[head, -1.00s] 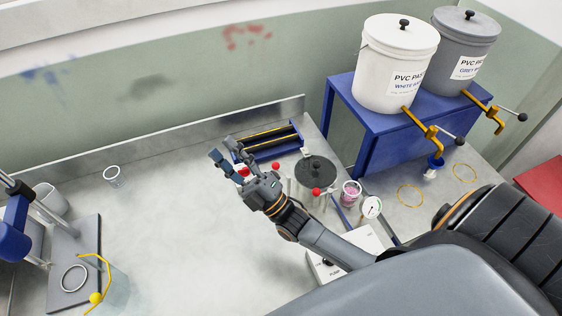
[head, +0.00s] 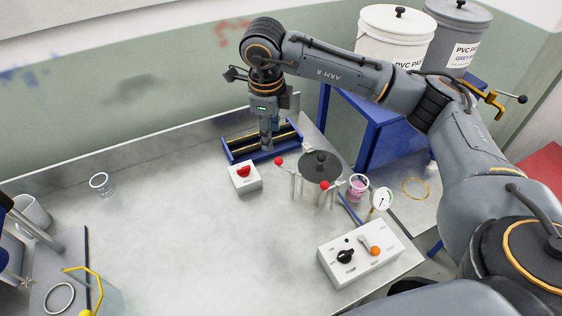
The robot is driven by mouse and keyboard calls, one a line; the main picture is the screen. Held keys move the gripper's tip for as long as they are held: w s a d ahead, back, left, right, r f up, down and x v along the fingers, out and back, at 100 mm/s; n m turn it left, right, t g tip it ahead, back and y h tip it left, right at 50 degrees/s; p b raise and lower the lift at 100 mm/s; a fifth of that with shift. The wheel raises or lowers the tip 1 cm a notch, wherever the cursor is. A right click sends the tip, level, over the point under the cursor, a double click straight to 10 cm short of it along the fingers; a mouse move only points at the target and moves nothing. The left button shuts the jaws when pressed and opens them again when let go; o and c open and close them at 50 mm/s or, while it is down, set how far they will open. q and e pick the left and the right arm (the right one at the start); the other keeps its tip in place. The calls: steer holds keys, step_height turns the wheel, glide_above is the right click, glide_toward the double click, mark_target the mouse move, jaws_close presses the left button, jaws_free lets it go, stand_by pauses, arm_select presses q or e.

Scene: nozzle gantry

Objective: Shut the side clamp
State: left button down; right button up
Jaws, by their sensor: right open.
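A metal pot (head: 308,190) with a dark round lid (head: 320,166) stands at the back right of the steel table. One red-knobbed clamp lever (head: 278,161) stands out at its left side, and another red knob (head: 324,185) is at its front. I cannot tell for sure which is the side clamp, or how far either lever is closed. My right gripper (head: 266,142) points down, open and empty as far as I see, behind and left of the pot, over the blue roller frame. It appears apart from both knobs. My left gripper is out of view.
The blue roller frame (head: 237,149) lies by the back wall. A white box with a red button (head: 245,176) sits left of the pot. A pink-filled cup (head: 357,187), a gauge (head: 381,200) and a pump control box (head: 360,252) stand right. The table's middle is clear.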

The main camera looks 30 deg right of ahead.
mark_target(279, 159)
steer(key=shift+t+h, duration=0.3)
steer(key=shift+h, duration=0.1)
steer(key=d+f+p, duration=0.1)
steer(key=f, duration=0.2)
steer(key=w+d+f+p, duration=0.1)
steer(key=f+p, duration=0.1)
steer(key=f, duration=0.2)
steer(key=w+d+f+p, duration=0.1)
steer(key=f, duration=0.3)
steer(key=shift+w+f+p, duration=0.15)
steer(key=shift+f+p, duration=0.05)
steer(key=shift+p, duration=0.1)
steer(key=shift+w+d+f, duration=0.1)
steer(key=shift+d+f, duration=0.05)
steer(key=shift+f, duration=0.55)
jaws_close()
